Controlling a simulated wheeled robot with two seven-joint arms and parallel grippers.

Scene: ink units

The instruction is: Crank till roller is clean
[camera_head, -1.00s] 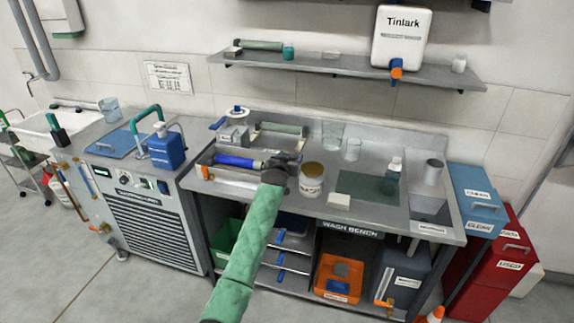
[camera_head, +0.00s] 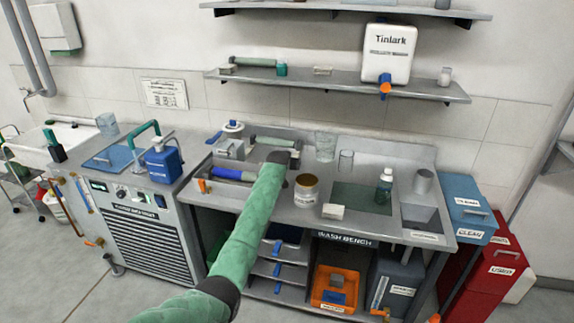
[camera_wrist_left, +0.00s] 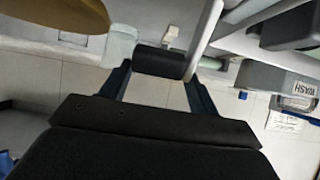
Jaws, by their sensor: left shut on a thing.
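The blue roller (camera_head: 234,174) lies in a grey trough unit at the left of the wash bench. Its right end is hidden by my left arm. My left gripper (camera_head: 282,160) is at the right end of this unit, just left of the tan-topped tin. In the left wrist view, my left gripper (camera_wrist_left: 160,66) is shut on a black cylindrical crank handle (camera_wrist_left: 164,61), one finger on each side. The rest of the crank is mostly hidden in the head view. How much ink is on the roller cannot be told. My right gripper is not in view.
The tin (camera_head: 306,190) stands close to the right of my gripper. A green roller (camera_head: 272,140) lies behind. A white block (camera_head: 333,211), dark green mat (camera_head: 352,196) and green bottle (camera_head: 384,186) are farther right. A blue jug (camera_head: 163,163) stands on the left machine.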

